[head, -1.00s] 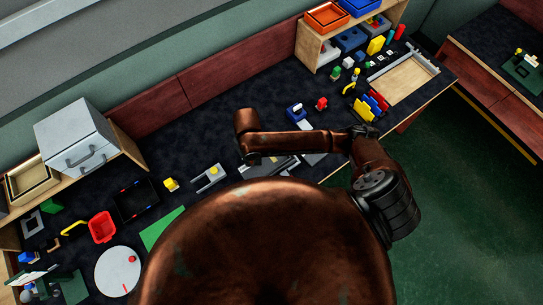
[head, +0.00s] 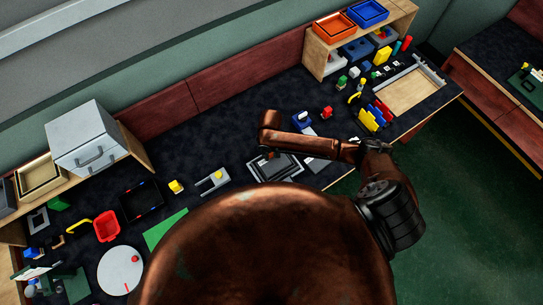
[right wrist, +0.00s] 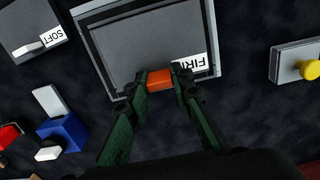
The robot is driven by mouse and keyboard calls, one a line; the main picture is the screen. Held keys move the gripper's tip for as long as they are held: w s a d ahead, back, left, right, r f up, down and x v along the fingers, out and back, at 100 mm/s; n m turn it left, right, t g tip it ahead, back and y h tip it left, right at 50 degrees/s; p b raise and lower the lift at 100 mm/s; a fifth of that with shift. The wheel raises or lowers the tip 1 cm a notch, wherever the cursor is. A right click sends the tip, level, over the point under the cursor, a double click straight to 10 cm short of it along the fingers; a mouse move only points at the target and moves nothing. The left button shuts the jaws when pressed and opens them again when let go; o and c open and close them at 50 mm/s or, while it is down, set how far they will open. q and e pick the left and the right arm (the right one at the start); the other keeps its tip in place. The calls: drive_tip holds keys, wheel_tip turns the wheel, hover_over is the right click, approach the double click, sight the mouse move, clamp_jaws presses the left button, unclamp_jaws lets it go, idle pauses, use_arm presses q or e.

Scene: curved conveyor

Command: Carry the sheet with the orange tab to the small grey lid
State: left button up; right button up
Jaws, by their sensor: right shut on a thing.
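The dark grey sheet marked FIRM, with an orange tab (right wrist: 168,79), lies in or just over a light grey frame (right wrist: 211,30) in the right wrist view. I cannot tell whether it is lifted. The sheet (head: 274,167) also shows in the head view, at the table's front edge. My right gripper (right wrist: 168,82) is shut on the orange tab; in the head view its tip (head: 270,154) is at the sheet's far edge. A small grey piece with a yellow knob (head: 212,181) lies left of it; I cannot tell if this is the lid. My left gripper is not in view.
A second sheet marked SOFT (right wrist: 35,35) lies beside the frame. A blue block with a white tab (right wrist: 62,132) stands near my right gripper. A black tray (head: 142,201) and a red bin (head: 107,226) are further left.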

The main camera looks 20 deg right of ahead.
sight(272, 156)
drive_tip(key=f, duration=0.3)
drive_tip(key=shift+w+d+f, duration=0.2)
drive_tip(key=shift+w+d, duration=0.05)
drive_tip(key=shift+d, duration=0.1)
drive_tip(key=shift+f, duration=0.3)
drive_tip(key=shift+f, duration=0.1)
drive_tip(key=o, duration=0.8)
wheel_tip(272, 156, up, 12)
drive_tip(key=shift+r, duration=0.15)
idle(0.3)
